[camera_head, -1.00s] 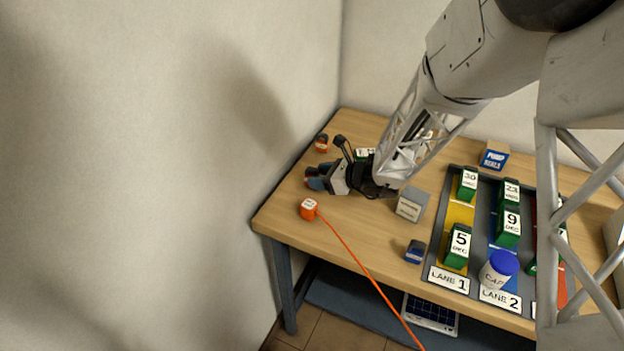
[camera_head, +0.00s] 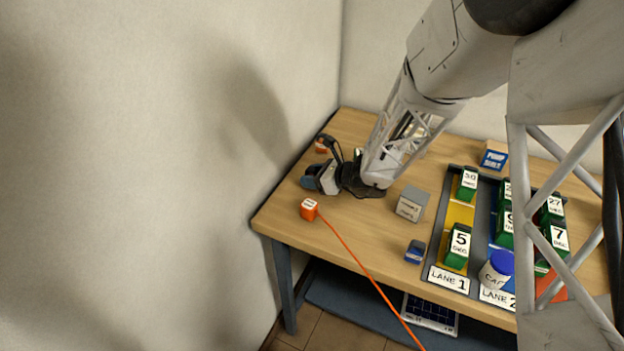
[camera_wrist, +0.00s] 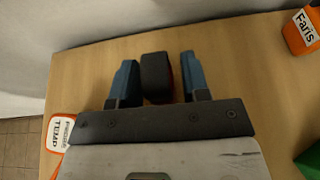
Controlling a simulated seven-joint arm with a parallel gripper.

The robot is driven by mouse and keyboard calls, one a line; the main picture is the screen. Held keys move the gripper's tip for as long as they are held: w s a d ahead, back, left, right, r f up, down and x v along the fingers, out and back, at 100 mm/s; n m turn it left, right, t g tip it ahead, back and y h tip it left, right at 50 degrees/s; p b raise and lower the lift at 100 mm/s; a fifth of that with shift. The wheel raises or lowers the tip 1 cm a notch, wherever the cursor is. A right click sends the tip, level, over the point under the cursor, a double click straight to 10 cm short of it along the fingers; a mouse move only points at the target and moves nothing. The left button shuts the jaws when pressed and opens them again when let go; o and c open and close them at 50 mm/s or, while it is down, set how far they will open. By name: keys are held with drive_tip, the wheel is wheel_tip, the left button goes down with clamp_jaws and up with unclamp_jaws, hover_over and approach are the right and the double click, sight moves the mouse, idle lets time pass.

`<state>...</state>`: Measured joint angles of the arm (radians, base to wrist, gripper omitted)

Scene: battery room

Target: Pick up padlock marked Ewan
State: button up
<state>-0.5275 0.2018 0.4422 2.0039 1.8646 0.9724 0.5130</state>
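My gripper (camera_head: 312,182) is low over the far left part of the table. In the wrist view its two blue fingers (camera_wrist: 157,60) are apart, with a dark block (camera_wrist: 157,78) between them. The block looks like a padlock body with a reddish right side; no name shows on it. A narrow gap shows on its right, and it sits very close to the left finger. In the head view my gripper hides it. An orange padlock marked Faris (camera_wrist: 302,32) stands at the wrist view's upper right; it also shows in the head view (camera_head: 321,146). No Ewan marking is legible.
An orange block labelled Freezer TEMP (camera_wrist: 60,132) with an orange cord (camera_head: 362,268) is near the table's left edge (camera_head: 262,222). A grey box (camera_head: 412,204), a blue item (camera_head: 415,252) and a lane tray (camera_head: 478,222) with green blocks lie to the right. A wall adjoins the left.

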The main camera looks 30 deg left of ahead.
sight(312, 169)
clamp_jaws()
drive_tip(key=shift+r, duration=0.1)
drive_tip(key=shift+r, duration=4.95)
